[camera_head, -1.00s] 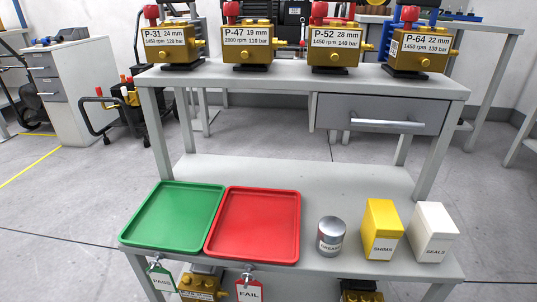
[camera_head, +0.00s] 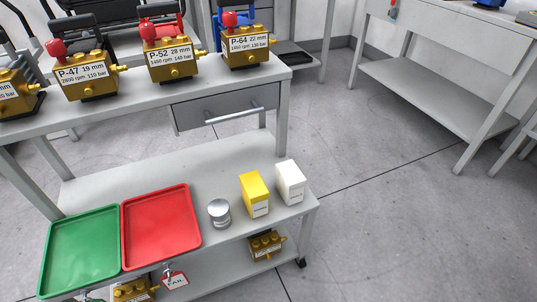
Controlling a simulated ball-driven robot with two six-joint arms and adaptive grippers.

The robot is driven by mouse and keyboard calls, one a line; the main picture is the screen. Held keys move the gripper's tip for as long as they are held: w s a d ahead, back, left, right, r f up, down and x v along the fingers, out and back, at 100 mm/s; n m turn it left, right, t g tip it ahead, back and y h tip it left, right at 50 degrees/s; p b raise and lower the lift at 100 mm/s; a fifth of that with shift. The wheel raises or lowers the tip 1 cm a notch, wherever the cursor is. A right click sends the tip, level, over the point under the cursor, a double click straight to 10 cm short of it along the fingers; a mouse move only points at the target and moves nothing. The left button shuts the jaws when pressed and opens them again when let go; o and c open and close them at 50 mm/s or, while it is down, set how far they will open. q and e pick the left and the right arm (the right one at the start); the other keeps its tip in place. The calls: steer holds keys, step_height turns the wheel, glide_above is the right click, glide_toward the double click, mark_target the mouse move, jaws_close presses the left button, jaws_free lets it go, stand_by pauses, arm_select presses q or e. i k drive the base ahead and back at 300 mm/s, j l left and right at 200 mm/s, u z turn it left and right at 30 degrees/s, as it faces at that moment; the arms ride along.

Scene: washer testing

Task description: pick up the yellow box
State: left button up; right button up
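Nothing covers the yellow box. Neither of my grippers shows in the view.
A red tray (camera_head: 160,225) and a green tray (camera_head: 82,250) lie left of the can. Labelled pumps (camera_head: 172,62) stand on the bench top above. A drawer (camera_head: 225,108) hangs under it. Open floor (camera_head: 400,215) lies right of the bench, before another table (camera_head: 430,90).

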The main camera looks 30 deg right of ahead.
mark_target(255, 194)
steer(key=z, duration=0.85)
steer(key=k, duration=0.1)
